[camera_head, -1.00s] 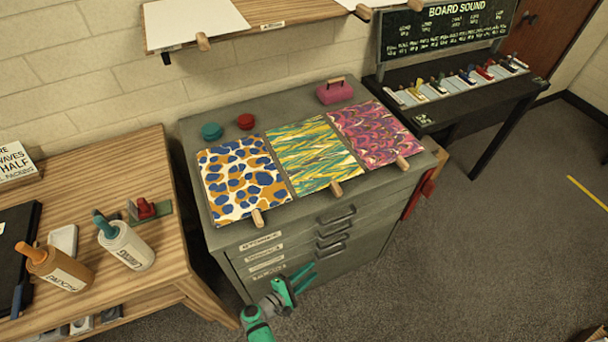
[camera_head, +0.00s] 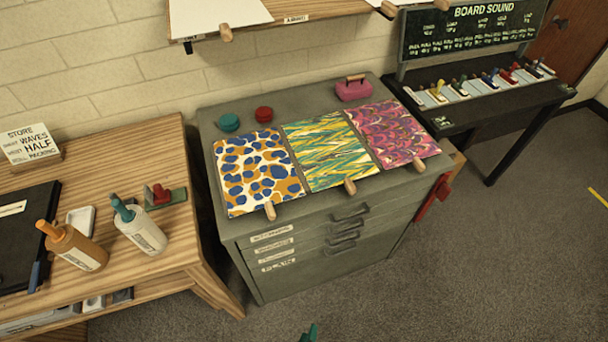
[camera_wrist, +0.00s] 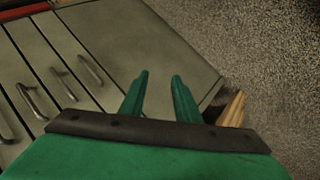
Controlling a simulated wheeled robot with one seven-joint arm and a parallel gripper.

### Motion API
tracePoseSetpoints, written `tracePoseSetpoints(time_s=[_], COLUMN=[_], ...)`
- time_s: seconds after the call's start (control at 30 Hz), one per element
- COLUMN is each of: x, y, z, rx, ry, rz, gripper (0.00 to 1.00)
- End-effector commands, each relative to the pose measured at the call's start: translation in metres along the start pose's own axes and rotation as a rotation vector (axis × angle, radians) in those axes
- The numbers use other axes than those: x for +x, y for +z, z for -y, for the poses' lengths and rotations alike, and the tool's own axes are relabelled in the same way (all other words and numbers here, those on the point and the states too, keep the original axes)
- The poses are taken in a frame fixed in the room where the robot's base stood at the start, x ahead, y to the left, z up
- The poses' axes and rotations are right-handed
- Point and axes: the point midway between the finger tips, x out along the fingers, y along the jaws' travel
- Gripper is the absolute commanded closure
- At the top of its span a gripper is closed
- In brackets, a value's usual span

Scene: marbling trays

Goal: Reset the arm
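My gripper shows in the wrist view (camera_wrist: 158,95) with its two green fingers apart and nothing between them. In the head view only a green fingertip (camera_head: 309,333) shows at the bottom edge; the rest of the arm is out of frame. The gripper is low, in front of the grey drawer cabinet (camera_head: 330,268). In the wrist view the cabinet's front and its drawer handles (camera_wrist: 90,70) lie beyond and to the left of the fingers, with a gap that I cannot judge.
Three marbled sheets (camera_head: 330,150) lie on the cabinet top. A wooden table (camera_head: 195,238) with two bottles (camera_head: 140,230) stands at left. A dark table (camera_head: 495,128) stands at right. A shelf (camera_head: 280,26) juts from the wall. Floor (camera_head: 470,270) in front and right is clear.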

Motion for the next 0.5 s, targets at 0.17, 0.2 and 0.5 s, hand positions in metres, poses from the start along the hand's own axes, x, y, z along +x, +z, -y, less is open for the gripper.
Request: tracePoseSetpoints(time_s=[0.17, 0.2, 0.5], x=[-0.073, -0.09, -0.224], y=[-0.014, -0.019, -0.065], z=[-0.013, -0.019, -0.102], rx=[0.223, 0.273, 0.65], ry=[-0.037, -0.04, -0.003], rz=[-0.15, -0.185, -0.453], gripper=[0.71, 0.71, 0.71])
